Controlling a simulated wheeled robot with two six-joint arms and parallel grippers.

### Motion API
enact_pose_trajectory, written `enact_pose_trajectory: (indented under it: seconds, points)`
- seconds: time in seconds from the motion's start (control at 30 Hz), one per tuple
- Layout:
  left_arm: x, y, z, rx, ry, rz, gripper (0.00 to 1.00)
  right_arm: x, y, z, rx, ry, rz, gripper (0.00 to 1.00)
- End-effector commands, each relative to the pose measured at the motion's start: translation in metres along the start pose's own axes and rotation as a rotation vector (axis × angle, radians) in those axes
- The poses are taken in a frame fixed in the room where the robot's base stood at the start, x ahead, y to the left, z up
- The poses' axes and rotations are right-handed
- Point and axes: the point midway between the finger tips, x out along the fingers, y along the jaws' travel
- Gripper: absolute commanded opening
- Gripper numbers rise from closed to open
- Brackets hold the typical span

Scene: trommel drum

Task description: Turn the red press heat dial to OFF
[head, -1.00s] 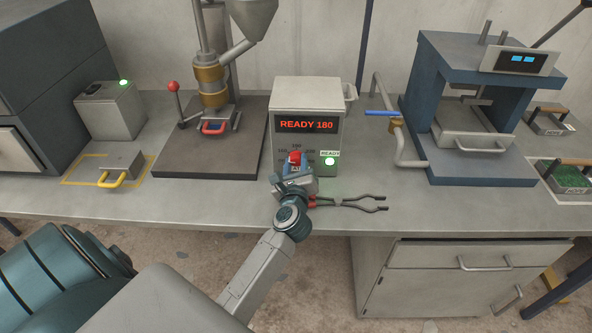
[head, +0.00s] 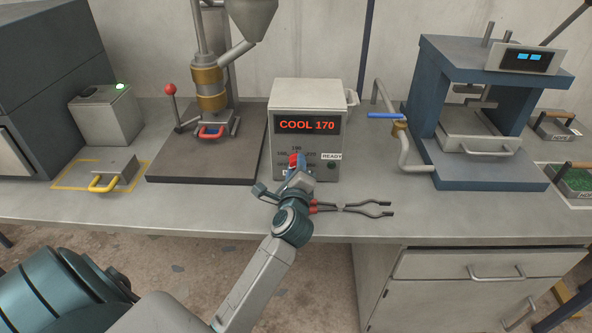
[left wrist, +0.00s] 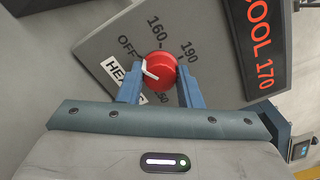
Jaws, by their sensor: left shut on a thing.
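The red heat dial (head: 293,160) is on the front of a grey control box (head: 309,95) whose display reads COOL 170. In the left wrist view the dial (left wrist: 164,65) is round with a white pointer mark. The mark is on the dial's left side, near the HEAT label and below the OFF lettering; I cannot tell its exact setting. The blue fingers of my left gripper (left wrist: 160,76) are on either side of the dial, shut on it. In the head view my left gripper (head: 297,170) partly hides the dial and the scale. My right gripper is not in view.
A drill-like stand on a dark plate (head: 205,170) is at left.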

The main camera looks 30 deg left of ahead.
Motion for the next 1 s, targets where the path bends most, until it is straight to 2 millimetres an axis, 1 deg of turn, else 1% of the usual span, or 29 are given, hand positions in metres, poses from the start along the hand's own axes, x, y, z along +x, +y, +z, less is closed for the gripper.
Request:
enact_pose_trajectory:
  seconds: [0.03,0.4,0.43,0.5,0.53,0.83,0.97,1.0]
  points:
    - [0.0,0.002,-0.001,-0.005,0.002,0.005,0.09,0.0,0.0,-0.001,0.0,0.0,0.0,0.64]
    - [0.0,0.002,-0.001,-0.008,0.002,0.005,0.09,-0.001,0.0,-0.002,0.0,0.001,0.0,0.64]
    - [0.0,0.002,-0.001,-0.008,0.002,0.005,0.36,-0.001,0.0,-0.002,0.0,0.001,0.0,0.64]
    - [0.0,0.002,-0.001,-0.007,0.002,0.004,0.49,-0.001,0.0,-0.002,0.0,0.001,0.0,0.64]
    - [0.0,0.002,-0.001,-0.007,0.002,0.004,0.54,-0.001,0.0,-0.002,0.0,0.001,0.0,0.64]
    - [-0.002,0.001,-0.001,-0.007,0.001,0.002,0.54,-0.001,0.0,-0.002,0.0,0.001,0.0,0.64]
    - [-0.013,0.001,-0.002,-0.009,0.002,0.001,0.54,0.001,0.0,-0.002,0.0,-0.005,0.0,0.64]
    - [-0.02,0.002,-0.002,-0.01,0.002,0.002,0.54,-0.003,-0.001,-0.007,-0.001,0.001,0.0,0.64]
